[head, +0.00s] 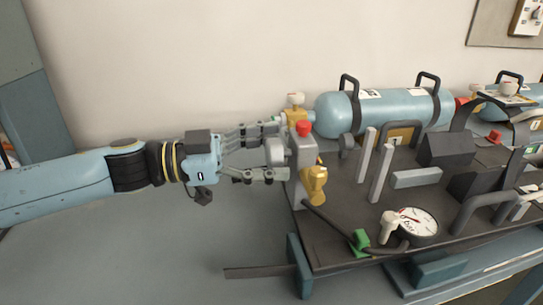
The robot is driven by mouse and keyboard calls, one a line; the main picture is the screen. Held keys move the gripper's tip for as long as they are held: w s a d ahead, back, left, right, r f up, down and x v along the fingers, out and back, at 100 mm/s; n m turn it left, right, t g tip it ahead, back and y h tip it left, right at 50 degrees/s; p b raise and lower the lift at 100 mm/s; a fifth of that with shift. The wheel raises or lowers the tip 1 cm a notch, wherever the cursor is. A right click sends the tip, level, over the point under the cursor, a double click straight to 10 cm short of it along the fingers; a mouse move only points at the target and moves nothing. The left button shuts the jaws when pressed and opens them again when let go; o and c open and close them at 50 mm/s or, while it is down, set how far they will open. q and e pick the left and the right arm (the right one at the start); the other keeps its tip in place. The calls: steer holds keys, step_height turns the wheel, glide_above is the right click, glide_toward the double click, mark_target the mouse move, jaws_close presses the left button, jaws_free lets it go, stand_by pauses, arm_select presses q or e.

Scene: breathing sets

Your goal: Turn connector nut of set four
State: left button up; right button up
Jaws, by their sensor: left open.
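A breathing set with a light-blue cylinder (385,110) lies on a dark backplate (335,235). At its left end is a grey valve block (302,155) with a red cap (303,128), a brass fitting (315,182) and a round grey connector nut (275,152) facing left. My left gripper (280,153) comes in from the left. It is open, with one finger above the nut and one below. I cannot tell whether the fingers touch it. No set number is readable. My right gripper is not in view.
A pressure gauge (417,222) and a green clip (360,241) sit at the plate's front. A second set with a blue cylinder (520,98) stands at the right. The grey bench (130,255) is clear at the left. A wall runs behind.

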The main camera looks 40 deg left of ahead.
arm_select(q)
steer(key=shift+w+d, duration=0.15)
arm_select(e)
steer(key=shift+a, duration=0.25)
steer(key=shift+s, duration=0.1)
arm_select(q)
steer(key=c, duration=1.2)
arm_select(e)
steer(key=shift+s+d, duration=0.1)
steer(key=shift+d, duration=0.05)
arm_select(q)
steer(key=shift+m, duration=0.3)
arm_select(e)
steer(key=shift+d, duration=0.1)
